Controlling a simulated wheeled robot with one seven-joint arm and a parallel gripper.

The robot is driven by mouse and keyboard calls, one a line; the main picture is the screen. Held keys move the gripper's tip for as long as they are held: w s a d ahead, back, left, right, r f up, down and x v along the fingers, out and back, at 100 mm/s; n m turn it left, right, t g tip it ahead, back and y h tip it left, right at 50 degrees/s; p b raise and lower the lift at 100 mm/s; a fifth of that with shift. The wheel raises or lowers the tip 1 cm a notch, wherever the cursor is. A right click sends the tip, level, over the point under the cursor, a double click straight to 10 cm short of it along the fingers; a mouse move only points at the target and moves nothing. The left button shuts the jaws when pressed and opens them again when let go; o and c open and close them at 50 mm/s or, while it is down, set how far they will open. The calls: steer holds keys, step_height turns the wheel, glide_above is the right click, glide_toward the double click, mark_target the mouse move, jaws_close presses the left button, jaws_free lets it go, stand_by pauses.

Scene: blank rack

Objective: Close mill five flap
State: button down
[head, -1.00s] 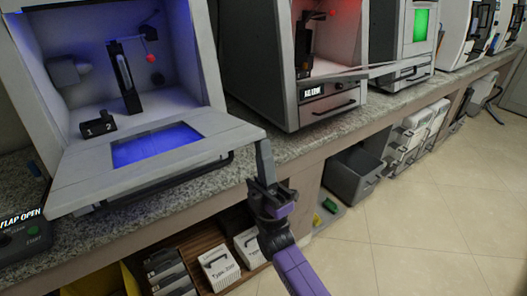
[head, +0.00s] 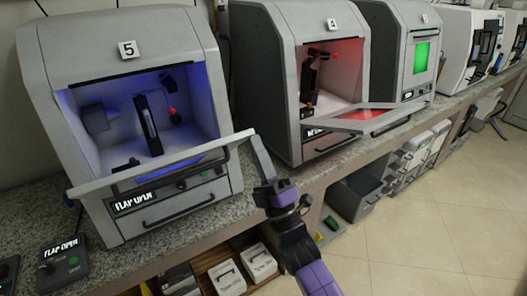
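Mill five (head: 112,55), grey with a "5" label, stands at the left with its chamber lit blue. Its flap (head: 95,188) is open, hinged below the chamber and seen nearly edge-on, with a blue-lit window.
A control box (head: 62,262) also reading "FLAP OPEN" lies on the granite counter (head: 35,225). Mill four (head: 290,40), to the right, has its own flap (head: 345,124) out. White and grey bins stand below the counter. The tiled floor at right is clear.

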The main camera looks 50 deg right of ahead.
steer(key=shift+g, duration=0.6)
steer(key=p+x, duration=0.1)
steer(key=x, duration=0.4)
steer(key=p+x, duration=0.1)
steer(key=x, duration=0.2)
steer(key=shift+s+a+r+p, duration=0.15)
steer(key=shift+s+r+p, duration=0.1)
steer(key=shift+r+p, duration=0.15)
steer(key=shift+g+y, duration=0.4)
steer(key=shift+g, duration=0.4)
steer(key=w+d+r, duration=0.1)
steer(key=w, duration=0.4)
steer(key=w+d+r, duration=0.2)
steer(key=w, duration=0.3)
steer(key=w+d+r+p, duration=0.1)
steer(key=w+d+r, duration=0.1)
steer(key=w, duration=0.4)
steer(key=shift+d+r, duration=0.1)
steer(key=shift+r, duration=0.15)
steer(key=shift+f, duration=0.1)
